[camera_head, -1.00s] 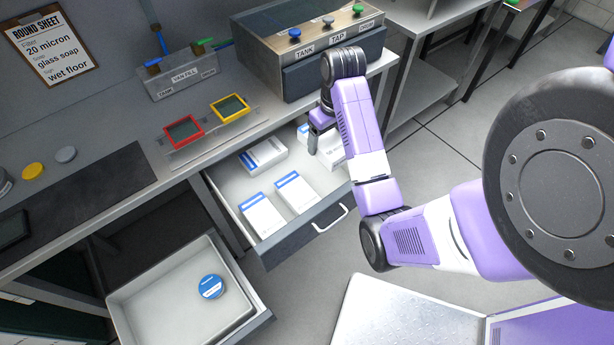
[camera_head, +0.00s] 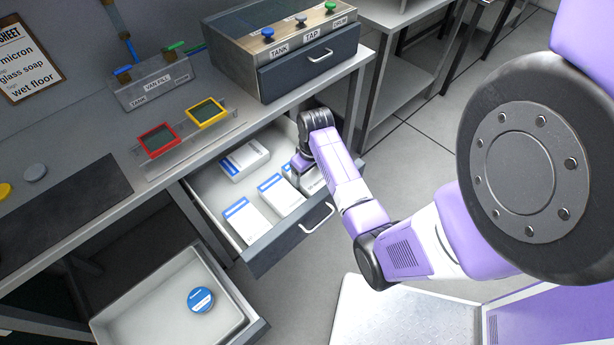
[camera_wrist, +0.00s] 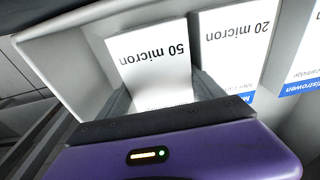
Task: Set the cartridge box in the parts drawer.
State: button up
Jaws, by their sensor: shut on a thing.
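My gripper (camera_head: 301,164) reaches down into the right end of the open parts drawer (camera_head: 285,243). In the wrist view its fingers (camera_wrist: 163,96) are shut on a white cartridge box (camera_wrist: 150,66) marked "50 micron", one finger on each side. In the head view this box (camera_head: 315,185) shows only in part below my gripper, inside the drawer walls near the front right corner. My arm and gripper hide the rest. I cannot tell whether its underside touches the drawer floor.
A "20 micron" box (camera_wrist: 235,45) lies close beside the held one. Other white and blue boxes (camera_head: 243,160) (camera_head: 245,222) lie in the drawer. A lower open drawer (camera_head: 150,318) holds a round blue tin (camera_head: 201,299). The worktop (camera_head: 235,140) overhangs the drawer's back.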

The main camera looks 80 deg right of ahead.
aim_at(310, 176)
jog(key=shift+f, duration=0.45)
jog(key=shift+f, duration=0.2)
jog(key=o, duration=1.4)
notch_tip(310, 176, up, 12)
jog(key=s, duration=0.1)
jog(key=shift+a+r+p, duration=0.2)
jog(key=shift+a+p, duration=0.15)
